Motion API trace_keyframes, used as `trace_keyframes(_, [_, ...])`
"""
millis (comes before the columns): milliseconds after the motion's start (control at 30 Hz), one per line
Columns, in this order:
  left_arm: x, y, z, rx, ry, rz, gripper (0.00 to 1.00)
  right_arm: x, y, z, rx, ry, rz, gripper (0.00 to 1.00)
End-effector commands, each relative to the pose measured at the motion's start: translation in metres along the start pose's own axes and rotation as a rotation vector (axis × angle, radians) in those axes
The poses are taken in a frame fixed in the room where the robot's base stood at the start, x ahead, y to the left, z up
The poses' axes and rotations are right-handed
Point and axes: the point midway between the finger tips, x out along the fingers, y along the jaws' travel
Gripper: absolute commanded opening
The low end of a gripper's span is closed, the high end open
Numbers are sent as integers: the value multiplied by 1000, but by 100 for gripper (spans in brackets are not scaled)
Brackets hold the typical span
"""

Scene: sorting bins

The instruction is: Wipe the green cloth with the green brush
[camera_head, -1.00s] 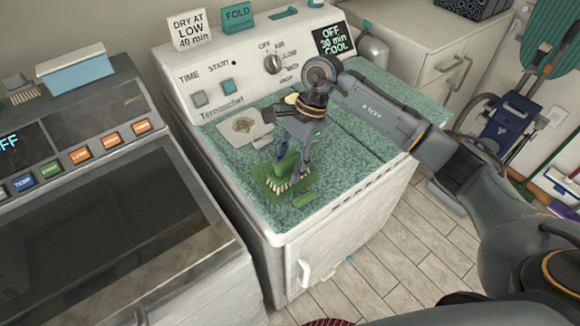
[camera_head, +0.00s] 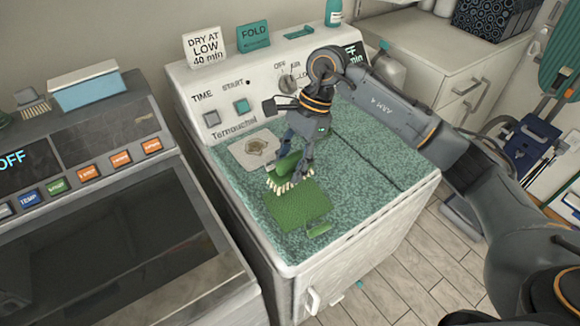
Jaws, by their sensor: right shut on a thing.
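The green cloth (camera_head: 300,207) lies flat on the speckled teal top of the white machine. The green brush (camera_head: 285,169) has pale bristles pointing down, at the cloth's far edge; I cannot tell whether they touch it. My right gripper (camera_head: 296,165) comes from above and is shut on the brush's green body, hiding part of it. My left gripper is not in view.
A small green piece (camera_head: 320,230) lies at the cloth's near right edge. A beige square with a brown stain (camera_head: 255,148) lies behind left of the brush. The control panel (camera_head: 222,95) rises behind. The teal top (camera_head: 375,190) is clear on the right.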

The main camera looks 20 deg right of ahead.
Motion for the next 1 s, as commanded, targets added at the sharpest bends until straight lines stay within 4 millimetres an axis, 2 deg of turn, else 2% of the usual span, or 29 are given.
trace_keyframes(133, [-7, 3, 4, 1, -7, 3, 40, -15, 0, 6, 2, 0, -3, 16])
trace_keyframes(400, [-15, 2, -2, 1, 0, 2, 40, -34, 2, 14, 7, 1, -3, 16])
trace_keyframes(1000, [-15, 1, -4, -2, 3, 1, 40, -35, 2, 15, 8, 0, -4, 16])
